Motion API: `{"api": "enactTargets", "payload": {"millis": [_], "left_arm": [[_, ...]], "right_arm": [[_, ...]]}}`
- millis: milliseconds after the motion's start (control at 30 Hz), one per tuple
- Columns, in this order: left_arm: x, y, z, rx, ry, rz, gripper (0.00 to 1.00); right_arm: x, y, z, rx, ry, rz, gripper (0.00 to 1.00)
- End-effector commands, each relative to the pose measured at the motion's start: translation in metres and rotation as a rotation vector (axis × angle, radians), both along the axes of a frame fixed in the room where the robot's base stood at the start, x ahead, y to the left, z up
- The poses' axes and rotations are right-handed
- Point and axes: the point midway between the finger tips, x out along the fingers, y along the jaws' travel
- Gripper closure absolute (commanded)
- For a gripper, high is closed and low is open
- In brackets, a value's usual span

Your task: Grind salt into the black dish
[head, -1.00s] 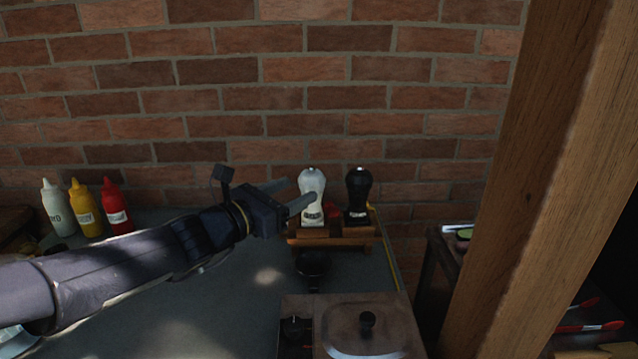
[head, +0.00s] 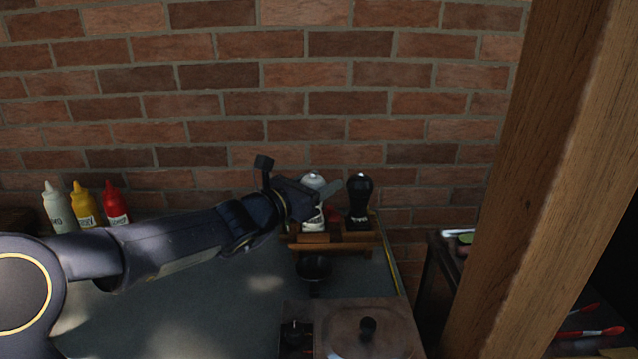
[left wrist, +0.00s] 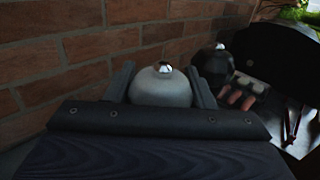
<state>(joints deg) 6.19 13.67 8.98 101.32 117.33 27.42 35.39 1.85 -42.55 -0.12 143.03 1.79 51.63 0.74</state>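A white grinder (head: 313,219) with a silver knob stands upright in a wooden rack (head: 314,245), beside a black grinder (head: 359,200). My left gripper (head: 328,191) is at the upper body of the white grinder and partly hides it. In the left wrist view the white grinder (left wrist: 161,88) sits between the two fingers of my left gripper (left wrist: 162,90), with a small gap showing at the sides; the fingers are open. The black dish (head: 314,267) is on the table in front of the rack. My right gripper is not in view.
A hot plate with a lidded pan (head: 368,338) is at the front. White, yellow and red squeeze bottles (head: 84,206) stand at the left. A brick wall (head: 300,80) is close behind the rack. A wooden post (head: 530,170) rises at the right.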

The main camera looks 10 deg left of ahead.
Motion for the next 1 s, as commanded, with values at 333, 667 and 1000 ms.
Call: {"api": "enactTargets", "payload": {"millis": [333, 667, 1000], "left_arm": [[0.0, 0.0, 0.001, 0.0, 0.001, -0.008, 0.74], [-0.001, 0.0, 0.006, 0.0, 0.006, -0.118, 0.74], [-0.004, -0.004, 0.006, -0.001, 0.006, -0.414, 0.74]], "right_arm": [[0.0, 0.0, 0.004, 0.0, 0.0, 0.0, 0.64], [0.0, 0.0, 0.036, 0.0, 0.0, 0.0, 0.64], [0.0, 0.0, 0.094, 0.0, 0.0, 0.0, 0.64]]}}
